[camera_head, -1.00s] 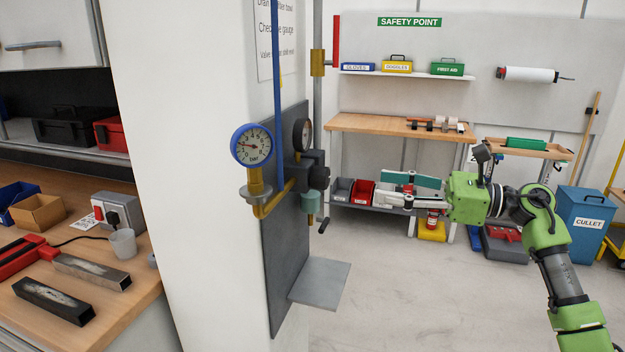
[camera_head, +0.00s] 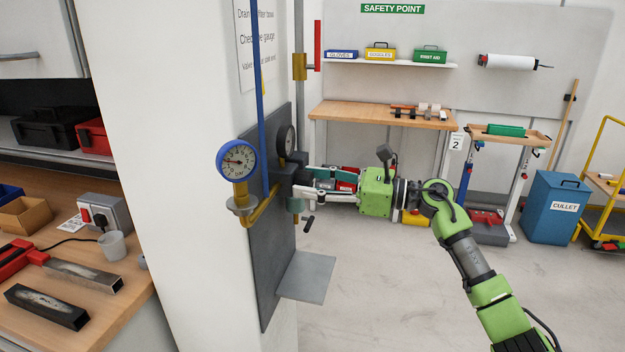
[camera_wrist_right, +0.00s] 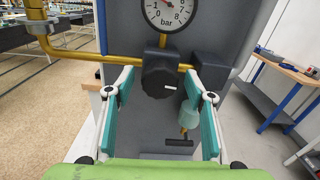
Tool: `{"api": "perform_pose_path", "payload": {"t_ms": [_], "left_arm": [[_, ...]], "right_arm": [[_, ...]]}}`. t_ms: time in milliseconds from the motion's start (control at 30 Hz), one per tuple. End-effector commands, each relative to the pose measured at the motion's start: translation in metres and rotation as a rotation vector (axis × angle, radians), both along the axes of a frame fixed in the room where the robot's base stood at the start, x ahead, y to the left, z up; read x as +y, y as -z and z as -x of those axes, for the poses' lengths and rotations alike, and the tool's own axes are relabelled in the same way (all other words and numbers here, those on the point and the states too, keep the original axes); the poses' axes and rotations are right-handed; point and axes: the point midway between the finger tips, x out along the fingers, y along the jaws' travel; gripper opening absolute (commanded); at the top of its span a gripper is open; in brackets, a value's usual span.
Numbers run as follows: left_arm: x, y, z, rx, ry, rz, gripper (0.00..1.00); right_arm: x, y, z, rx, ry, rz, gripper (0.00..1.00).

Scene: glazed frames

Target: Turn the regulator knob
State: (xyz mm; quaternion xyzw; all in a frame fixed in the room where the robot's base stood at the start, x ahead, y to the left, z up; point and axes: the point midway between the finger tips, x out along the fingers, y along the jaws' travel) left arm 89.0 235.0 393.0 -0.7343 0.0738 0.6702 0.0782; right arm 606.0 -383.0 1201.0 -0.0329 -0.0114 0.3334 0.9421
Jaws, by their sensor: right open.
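The regulator knob (camera_wrist_right: 160,76) is dark and ridged, with a white mark pointing right in the right wrist view. It sits on the brass pipe below a round white gauge (camera_wrist_right: 170,10). In the head view the dark regulator (camera_head: 291,172) is on the grey panel, its knob largely hidden by my fingers. My right gripper (camera_head: 303,182) points left at it. In the wrist view my right gripper (camera_wrist_right: 160,88) is open, one teal-padded finger on each side of the knob, with gaps showing. I cannot tell how far the tips reach along it. My left gripper is not in view.
A blue-rimmed gauge (camera_head: 237,161) and a pale green bowl (camera_wrist_right: 189,117) with a dark lever (camera_wrist_right: 179,142) are close by. A grey shelf plate (camera_head: 306,276) juts out below. A workbench (camera_head: 385,115) stands behind.

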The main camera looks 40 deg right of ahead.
Motion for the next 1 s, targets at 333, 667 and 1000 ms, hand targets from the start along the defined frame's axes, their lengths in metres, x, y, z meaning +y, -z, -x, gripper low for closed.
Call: {"api": "perform_pose_path", "payload": {"t_ms": [333, 667, 1000], "left_arm": [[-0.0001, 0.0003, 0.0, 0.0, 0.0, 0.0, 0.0], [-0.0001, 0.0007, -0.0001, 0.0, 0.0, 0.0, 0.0], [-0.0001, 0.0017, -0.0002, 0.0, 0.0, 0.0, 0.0]], "right_arm": [[-0.0002, 0.0003, 0.0002, 0.001, 0.0, -0.001, 0.11], [-0.0003, 0.0007, 0.0003, 0.023, 0.0, -0.025, 0.11], [-0.0007, 0.0011, 0.0003, 0.161, 0.001, -0.183, 0.11]]}}
